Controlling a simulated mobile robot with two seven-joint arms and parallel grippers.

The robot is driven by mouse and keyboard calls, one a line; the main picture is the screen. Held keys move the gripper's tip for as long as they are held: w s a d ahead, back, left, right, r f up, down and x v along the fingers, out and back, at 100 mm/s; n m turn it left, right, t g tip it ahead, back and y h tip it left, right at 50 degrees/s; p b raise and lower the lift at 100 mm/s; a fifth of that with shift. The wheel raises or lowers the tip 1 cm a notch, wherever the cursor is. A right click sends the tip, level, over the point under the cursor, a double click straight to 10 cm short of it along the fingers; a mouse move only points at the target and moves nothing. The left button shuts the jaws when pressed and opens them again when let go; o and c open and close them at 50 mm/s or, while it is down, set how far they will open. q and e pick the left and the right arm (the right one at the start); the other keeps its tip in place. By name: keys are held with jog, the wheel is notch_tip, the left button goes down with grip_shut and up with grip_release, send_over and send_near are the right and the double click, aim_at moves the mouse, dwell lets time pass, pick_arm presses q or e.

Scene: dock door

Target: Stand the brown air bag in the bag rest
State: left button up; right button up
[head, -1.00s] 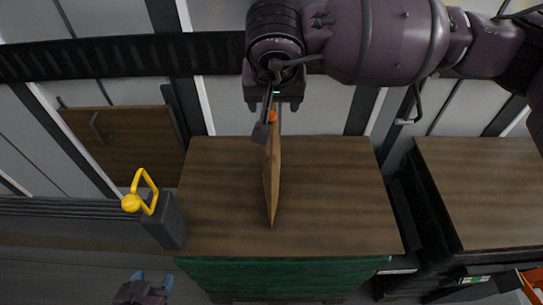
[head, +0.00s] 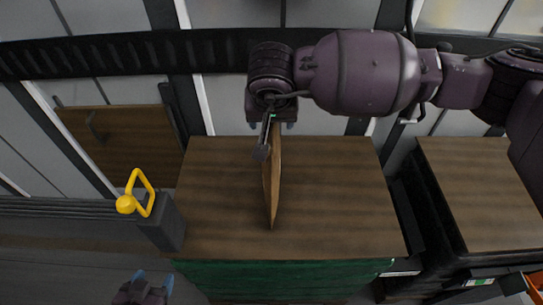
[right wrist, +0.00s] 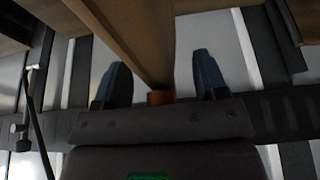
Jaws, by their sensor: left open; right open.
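The brown air bag (head: 273,185) is seen nearly edge-on over the wooden top in the head view, a thin upright panel. My right gripper (head: 271,127) is open at its far end. In the right wrist view the bag (right wrist: 148,40) runs between the spread fingers of the gripper (right wrist: 161,80), and its orange valve (right wrist: 160,98) sits between them, with gaps on both sides. The valve is hidden in the head view. My left gripper (head: 154,280) is open and empty at the bottom edge. I cannot make out the bag rest.
The wooden top (head: 345,200) is clear around the bag, above a green side (head: 280,275). A grey post (head: 165,225) with a yellow handle (head: 143,190) stands at its left. Another wooden-topped dark stack (head: 485,190) stands right. A black rail (head: 90,57) crosses behind.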

grip_shut()
jog(key=shift+r, duration=0.15)
